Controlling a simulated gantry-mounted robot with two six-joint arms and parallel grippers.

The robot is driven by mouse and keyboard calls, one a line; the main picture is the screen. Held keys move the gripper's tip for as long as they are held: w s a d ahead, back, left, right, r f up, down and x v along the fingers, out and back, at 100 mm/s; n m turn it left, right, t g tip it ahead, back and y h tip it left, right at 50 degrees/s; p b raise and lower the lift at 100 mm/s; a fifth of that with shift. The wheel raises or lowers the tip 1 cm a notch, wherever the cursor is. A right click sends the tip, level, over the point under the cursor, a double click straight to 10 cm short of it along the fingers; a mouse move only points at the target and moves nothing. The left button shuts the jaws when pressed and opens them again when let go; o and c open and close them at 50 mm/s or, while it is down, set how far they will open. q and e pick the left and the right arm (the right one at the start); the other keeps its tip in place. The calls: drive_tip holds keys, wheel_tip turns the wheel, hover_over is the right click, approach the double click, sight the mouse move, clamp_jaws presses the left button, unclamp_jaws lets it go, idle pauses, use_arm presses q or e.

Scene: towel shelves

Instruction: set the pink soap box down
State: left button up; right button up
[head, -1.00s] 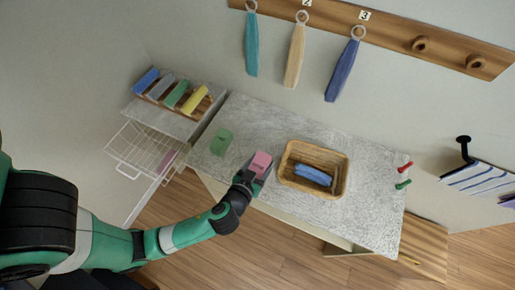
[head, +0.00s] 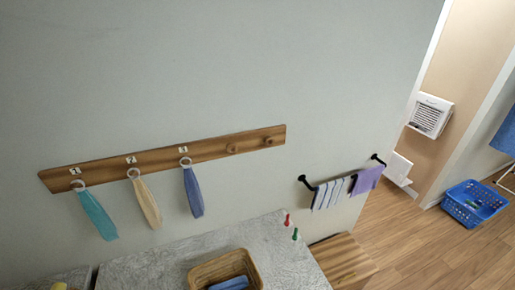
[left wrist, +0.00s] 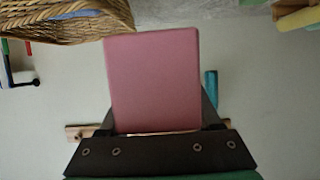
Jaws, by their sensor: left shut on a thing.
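The pink soap box (left wrist: 152,75) fills the middle of the left wrist view, with its broad flat face toward the camera. My left gripper (left wrist: 158,112) is shut on it, with the dark jaw parts at its lower end. The wicker basket (left wrist: 75,25) is at the upper left of that view, close beside the box. I cannot tell whether the box touches the grey tabletop. In the head view, the tabletop (head: 150,265) shows only at the bottom edge; the box and both grippers are outside that view.
The wicker basket shows in the head view (head: 202,270) with a blue cloth (head: 232,283) inside. Red (head: 287,220) and green (head: 295,234) small items stand near the tabletop's right end. A peg rail (head: 165,155) with hanging towels and a towel bar (head: 335,182) are on the wall.

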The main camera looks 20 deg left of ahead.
use_arm(q)
drive_tip(key=w+d+r+m+t+h+p, duration=0.2)
drive_tip(key=d+r+m+h+p, duration=0.1)
drive_tip(key=d+r+m+h, duration=0.4)
drive_tip(key=shift+w+d+r+t+h, duration=0.2)
drive_tip(key=shift+d+t+h, duration=0.25)
drive_tip(key=shift+d, duration=1.1)
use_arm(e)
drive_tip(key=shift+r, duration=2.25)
use_arm(q)
drive_tip(key=shift+f, duration=0.15)
